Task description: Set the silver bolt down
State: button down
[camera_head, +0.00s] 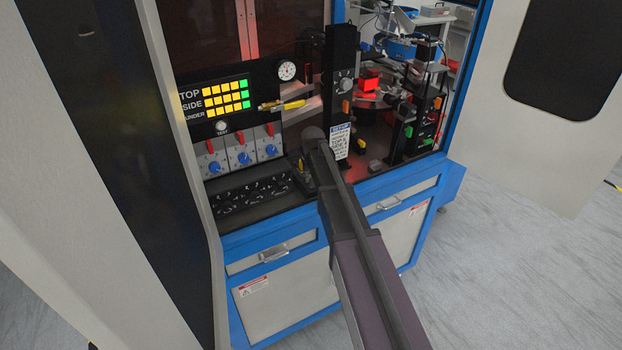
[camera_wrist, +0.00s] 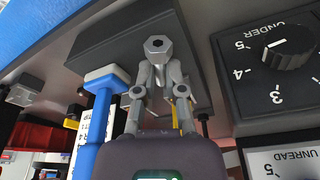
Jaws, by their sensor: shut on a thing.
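The silver bolt (camera_wrist: 157,47) shows in the wrist view with its hexagonal head facing the camera. My gripper (camera_wrist: 159,82) is shut on it, with a finger on each side. The bolt's shank is mostly hidden behind the head and fingers. A dark, flat-faced block (camera_wrist: 97,59) lies behind the bolt in that view; I cannot tell whether they touch. In the head view my arm reaches to the sorter's front edge, and the gripper and bolt are hidden at its far end.
A blue T-shaped part (camera_wrist: 105,80) stands close left of the gripper in the wrist view. A black dial (camera_wrist: 289,47) is at right.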

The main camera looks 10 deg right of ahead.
jog(key=shift+f, duration=0.2)
jog(key=c, duration=0.7)
grip_release()
jog(key=shift+r, duration=0.2)
jog(key=p+v, duration=1.2)
dwell(0.5)
jog(key=s+g, duration=0.1)
jog(key=s, duration=1.6)
jog(key=s+n+g, duration=0.1)
jog(key=s, duration=0.8)
jog(key=shift+s+d+f+g, duration=0.2)
jog(key=shift+g, duration=0.1)
